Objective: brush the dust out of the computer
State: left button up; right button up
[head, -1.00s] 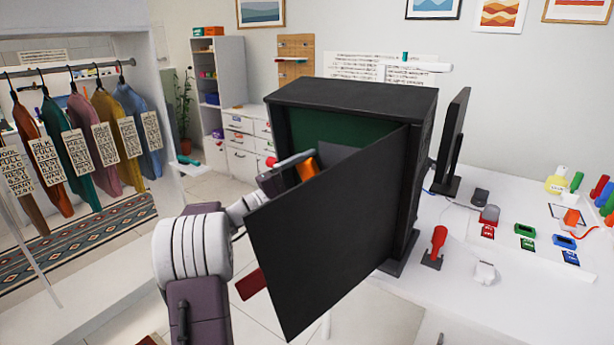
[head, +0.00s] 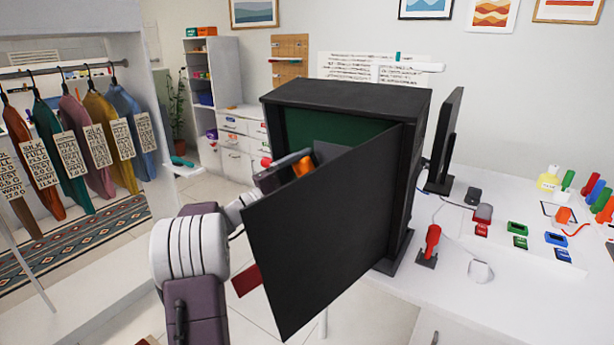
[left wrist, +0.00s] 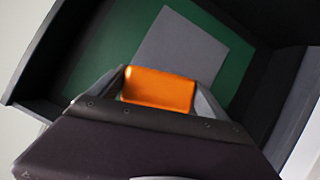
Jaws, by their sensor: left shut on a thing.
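The black computer case (head: 345,95) stands on the white desk with its side panel (head: 325,235) swung open toward me. Inside, its green board (head: 325,130) and a grey block show, and they also show in the left wrist view, with the green board (left wrist: 232,85) behind the grey block (left wrist: 180,48). My left gripper (head: 300,165) is at the case opening, partly behind the panel. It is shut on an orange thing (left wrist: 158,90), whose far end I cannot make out. Dust is not clearly visible. My right gripper is not in view.
A monitor (head: 447,140) stands right of the case. A red tool on a stand (head: 432,243), a white item (head: 480,270) and several small coloured things lie on the desk. Clothes (head: 95,130) hang in the wardrobe at left. The open panel blocks the space before the case.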

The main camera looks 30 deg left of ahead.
pick_arm(q)
jog(key=shift+w+r+p, duration=0.2)
jog(key=shift+w+r, duration=0.05)
jog(key=shift+w, duration=0.4)
jog(key=shift+w+r+p, duration=0.15)
jog(key=shift+w+r, duration=0.05)
jog(key=shift+w, duration=0.45)
jog(key=shift+d+f+b, duration=0.2)
jog(key=shift+d+b, duration=0.05)
jog(key=shift+b, duration=0.15)
jog(key=d+b, duration=0.2)
jog(key=d, duration=0.1)
jog(key=shift+s+d+r+b, duration=0.15)
jog(key=shift+d+b, duration=0.15)
jog(key=shift+b, duration=0.05)
jog(key=shift+s+a+r, duration=0.1)
jog(key=shift+s+a, duration=0.05)
jog(key=shift+a, duration=0.85)
jog(key=shift+s+a+r, duration=0.1)
jog(key=shift+s+a, duration=0.05)
jog(key=shift+a, duration=0.85)
